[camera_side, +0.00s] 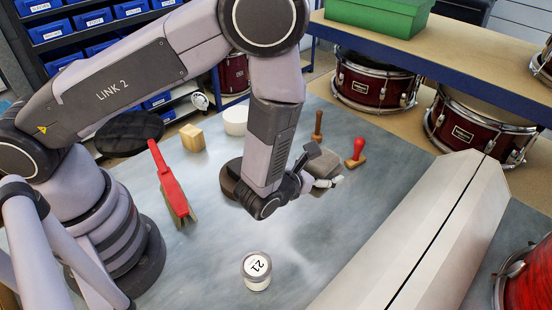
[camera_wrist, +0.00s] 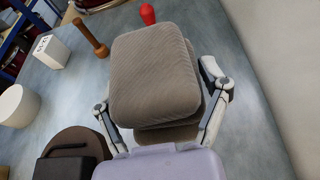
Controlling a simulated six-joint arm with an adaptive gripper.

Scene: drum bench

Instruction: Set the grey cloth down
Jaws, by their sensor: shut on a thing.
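The grey cloth (camera_side: 326,163) is a folded, ribbed pad, seen past my gripper in the side view. It fills the middle of the wrist view (camera_wrist: 155,75), with more layers showing beneath its top fold. My gripper (camera_side: 312,172) is shut on it. In the wrist view my gripper (camera_wrist: 160,112) has one finger at each side of the cloth. The cloth is low over the grey bench top (camera_side: 205,255). I cannot tell whether its underside touches the bench.
A red-handled stamp (camera_side: 358,153) and a brown wooden-handled tool (camera_side: 317,126) stand close behind the cloth. A brown round piece (camera_side: 229,180) is beside my gripper.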

